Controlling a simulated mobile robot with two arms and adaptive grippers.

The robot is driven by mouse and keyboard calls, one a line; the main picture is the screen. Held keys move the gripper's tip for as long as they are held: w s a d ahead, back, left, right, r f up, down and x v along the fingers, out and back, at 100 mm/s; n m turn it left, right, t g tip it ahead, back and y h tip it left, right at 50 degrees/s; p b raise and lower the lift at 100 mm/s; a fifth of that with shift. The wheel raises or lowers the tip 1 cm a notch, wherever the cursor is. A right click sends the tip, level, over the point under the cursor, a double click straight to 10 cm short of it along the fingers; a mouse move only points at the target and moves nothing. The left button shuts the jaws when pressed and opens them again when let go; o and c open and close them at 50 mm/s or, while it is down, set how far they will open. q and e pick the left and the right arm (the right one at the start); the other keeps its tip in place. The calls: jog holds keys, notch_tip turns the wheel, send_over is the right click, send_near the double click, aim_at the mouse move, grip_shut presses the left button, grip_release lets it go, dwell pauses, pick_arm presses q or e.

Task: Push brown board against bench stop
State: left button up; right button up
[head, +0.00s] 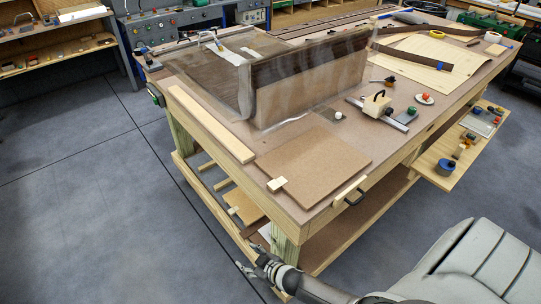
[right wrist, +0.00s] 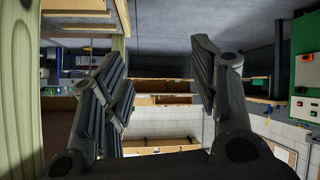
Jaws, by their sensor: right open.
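The brown board (head: 314,158) lies flat on the bench top (head: 240,170) near its front corner. A long pale wood strip (head: 210,122) lies along the left edge of the bench, to the left of the board with a gap between them; I cannot tell if it is the bench stop. A small pale block (head: 277,184) sits at the board's near-left edge. My right gripper (head: 256,262) is low beside the bench's front leg, below the top and apart from the board. In the right wrist view its fingers (right wrist: 160,70) are spread with nothing between them. My left gripper is out of view.
A clear vacuum bag over a panel (head: 310,80) stands behind the board. A clamp-like tool (head: 378,108) and small pots lie to the right. A pale block with a black handle (head: 349,190) is at the front edge. Open floor (head: 90,220) lies left.

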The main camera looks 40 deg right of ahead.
jog(key=w+a+r+n+t+y, duration=0.1)
jog(key=w+a+r+n+y, duration=0.25)
jog(key=r, duration=0.75)
jog(key=w+a+r+n+t+y+b, duration=0.1)
jog(key=w+a+r+n+y, duration=0.25)
jog(key=r, duration=0.65)
jog(key=w+a+r+n+t+y, duration=0.1)
jog(key=w+a+r+y, duration=0.3)
jog(key=r, duration=0.7)
jog(key=a+r+n+g+y, duration=0.2)
jog(key=a+r+n+g, duration=0.15)
jog(key=r, duration=0.25)
jog(key=n+g+h, duration=0.3)
jog(key=g+h, duration=0.8)
jog(key=h, duration=0.4)
send_over(271, 186)
jog(key=shift+m+t, duration=0.25)
notch_tip(271, 186, down, 8)
jog(key=shift+f+p, duration=0.15)
jog(key=shift+p, duration=0.4)
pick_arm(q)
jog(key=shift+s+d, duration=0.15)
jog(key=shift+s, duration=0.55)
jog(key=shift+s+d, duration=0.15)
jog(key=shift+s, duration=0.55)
pick_arm(e)
jog(key=shift+f, duration=0.65)
